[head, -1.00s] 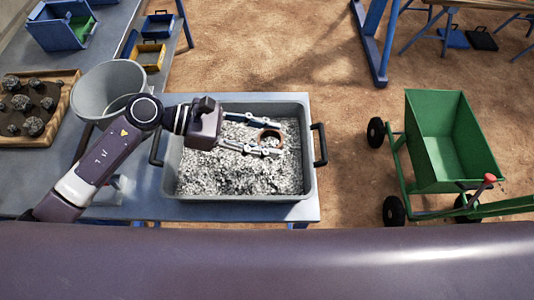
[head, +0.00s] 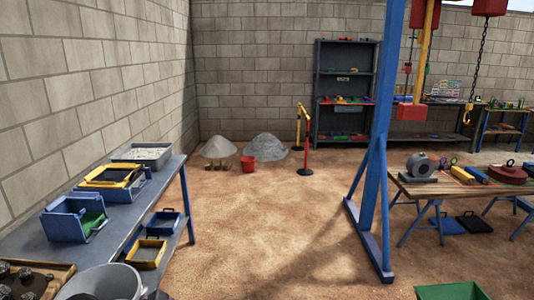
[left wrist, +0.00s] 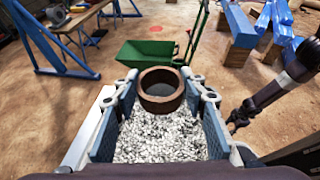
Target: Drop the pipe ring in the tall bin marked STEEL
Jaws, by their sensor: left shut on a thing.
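The pipe ring (left wrist: 162,90), a short brown rusty ring, is held between the fingertips of my left gripper (left wrist: 164,97) in the left wrist view. The gripper is shut on it, above pale gravel (left wrist: 160,140). Neither the ring nor my left gripper shows in the head view now. A dark jointed arm, seemingly my right one, comes in at the right of the left wrist view; its end (left wrist: 238,117) is too small and dark to read its jaws. No bin with a readable STEEL mark is in view.
A green cart (left wrist: 147,53) stands beyond the ring. In the head view, a grey tub (head: 104,283) is at the lower left and a blue bench (head: 130,222) holds several trays. A blue post (head: 375,150) stands at centre right; sandy floor (head: 270,230) is open between.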

